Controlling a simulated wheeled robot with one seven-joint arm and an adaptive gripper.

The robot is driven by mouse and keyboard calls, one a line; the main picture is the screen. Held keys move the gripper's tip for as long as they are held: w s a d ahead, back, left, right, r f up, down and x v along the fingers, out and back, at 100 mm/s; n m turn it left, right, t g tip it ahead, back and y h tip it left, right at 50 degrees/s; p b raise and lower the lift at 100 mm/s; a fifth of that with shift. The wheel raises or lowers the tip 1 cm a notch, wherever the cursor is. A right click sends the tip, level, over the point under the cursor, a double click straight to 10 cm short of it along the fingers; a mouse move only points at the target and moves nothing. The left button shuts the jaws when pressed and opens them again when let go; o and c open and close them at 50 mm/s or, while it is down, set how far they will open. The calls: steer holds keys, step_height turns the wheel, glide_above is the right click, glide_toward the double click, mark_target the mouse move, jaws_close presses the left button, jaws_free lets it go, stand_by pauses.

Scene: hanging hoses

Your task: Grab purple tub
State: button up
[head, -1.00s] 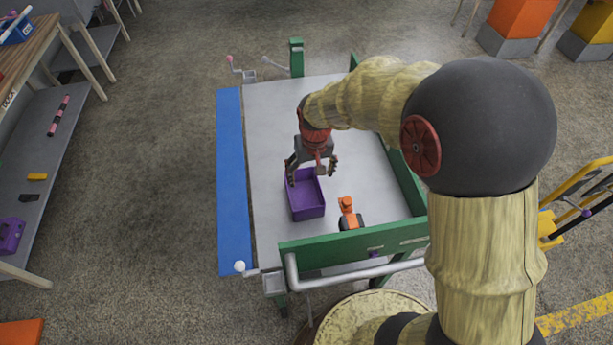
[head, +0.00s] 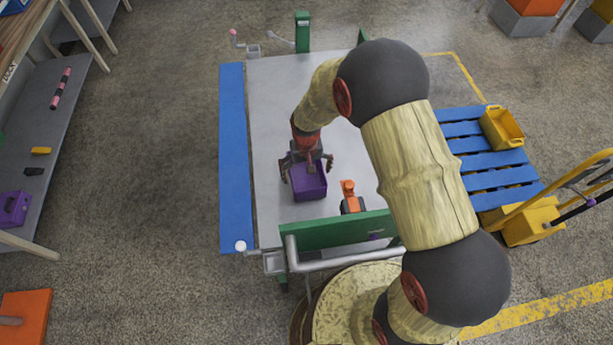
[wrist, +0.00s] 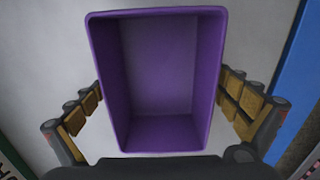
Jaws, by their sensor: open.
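The purple tub (head: 309,186) is an open rectangular box standing upright on the grey table top. In the wrist view the tub (wrist: 160,75) fills the middle and looks empty inside. My gripper (head: 306,173) is open at the tub, with one finger outside its left wall and one outside its right wall. In the wrist view my gripper's (wrist: 163,118) fingers straddle the tub's long sides, with a small gap visible near each wall. The fingertips' exact contact with the walls cannot be told.
An orange toy vehicle (head: 350,197) stands right of the tub on the table (head: 270,130). A green board (head: 340,230) edges the table's near side. A blue strip (head: 234,150) runs along the left. A blue pallet (head: 480,150) with a yellow bin (head: 502,128) lies right.

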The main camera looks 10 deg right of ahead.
steer(key=shift+f, duration=0.75)
steer(key=shift+r, duration=0.1)
steer(key=shift+c, duration=0.7)
steer(key=c, duration=1.1)
